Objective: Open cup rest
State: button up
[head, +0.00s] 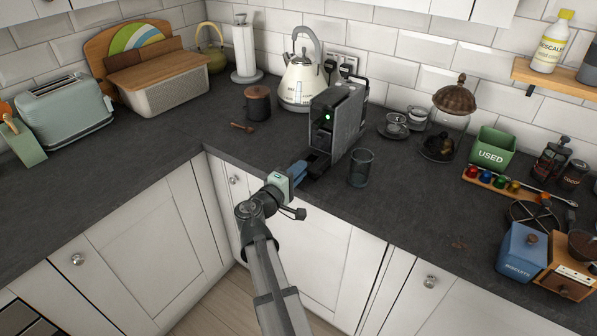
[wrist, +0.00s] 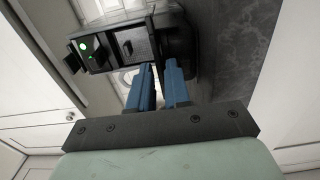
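The dark coffee machine (head: 343,112) stands on the worktop, with a green light on its front. A black cup rest (head: 316,163) appears low at its front, partly hidden by my gripper. My gripper (head: 301,167) has blue fingers and is low in front of the machine, close to this part. In the wrist view, the machine's front (wrist: 125,45) lies sideways just beyond the fingertips. My gripper (wrist: 158,66) is slightly open there, with a narrow gap and nothing clearly between the fingers. I cannot tell whether the fingertips touch the machine.
A clear glass (head: 361,167) stands close to the right of the machine's front. A cream kettle (head: 299,82) and a brown lidded pot (head: 257,103) are behind and left. Glass cups on saucers (head: 394,126) stand to the right. The worktop's front edge is just below my gripper.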

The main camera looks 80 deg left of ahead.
grip_shut()
dwell(1.5)
